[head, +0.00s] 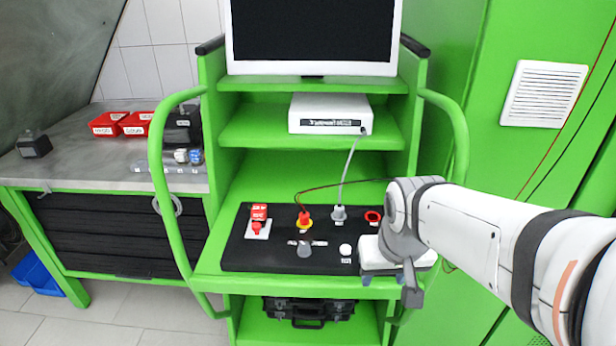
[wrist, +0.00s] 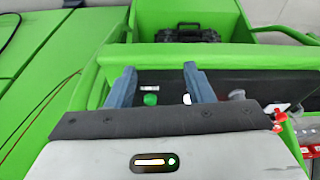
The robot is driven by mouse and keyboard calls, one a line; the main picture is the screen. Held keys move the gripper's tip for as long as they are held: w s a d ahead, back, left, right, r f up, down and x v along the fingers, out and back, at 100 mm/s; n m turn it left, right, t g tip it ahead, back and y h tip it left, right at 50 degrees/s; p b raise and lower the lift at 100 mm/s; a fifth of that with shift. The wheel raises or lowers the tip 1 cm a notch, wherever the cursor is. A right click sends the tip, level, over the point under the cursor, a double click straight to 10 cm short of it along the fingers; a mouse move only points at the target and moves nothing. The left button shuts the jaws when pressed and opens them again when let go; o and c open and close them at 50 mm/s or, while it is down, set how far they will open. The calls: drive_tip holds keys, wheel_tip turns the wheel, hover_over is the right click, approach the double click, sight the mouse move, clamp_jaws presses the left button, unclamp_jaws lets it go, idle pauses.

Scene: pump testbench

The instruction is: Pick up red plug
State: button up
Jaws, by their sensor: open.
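A red plug-like part (head: 257,217) stands on a white plate at the left end of the black panel (head: 240,258). In the wrist view a red part (wrist: 279,119) shows near the right edge, beyond the right finger. A red ring-shaped fitting (head: 373,216) sits at the panel's right end, beside my arm. I cannot tell for sure which one is the red plug. My gripper (head: 383,280) is open and empty over the panel's right front edge. Its two blue-grey fingers (wrist: 159,70) stand apart in the wrist view, with nothing between them.
A green button (wrist: 150,99) shows between the fingers. Green rails (head: 162,190) flank the trolley. A black case (head: 309,311) sits below.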

drive_tip(key=w+a+r+n+p, duration=0.1)
drive_tip(key=w+a+r+p, duration=0.1)
drive_tip(key=w+a, duration=0.3)
drive_tip(key=w+a+r+p, duration=0.2)
drive_tip(key=w+p, duration=0.1)
drive_tip(key=w, duration=0.4)
drive_tip(key=n+t+p, duration=0.1)
drive_tip(key=p, duration=0.1)
approach(304, 215)
drive_tip(key=f, duration=0.2)
drive_tip(key=shift+y, duration=0.4)
drive_tip(key=shift+w+d+p+x, duration=0.15)
drive_tip(key=shift+p+x, duration=0.2)
drive_tip(key=shift+x, duration=0.9)
drive_tip(key=shift+w+d+p+x, duration=0.1)
drive_tip(key=shift+p+x, duration=0.2)
drive_tip(key=shift+x, duration=0.9)
drive_tip(key=shift+w+d+p+x, duration=0.15)
drive_tip(key=shift+p+x, duration=0.2)
drive_tip(key=shift+x, duration=0.9)
drive_tip(key=shift+a+r, duration=0.1)
drive_tip(key=shift+r, duration=0.05)
drive_tip(key=shift+c, duration=0.2)
drive_tip(key=c, duration=0.9)
wheel_tip(304, 215, up, 10)
drive_tip(key=shift+b, duration=0.85)
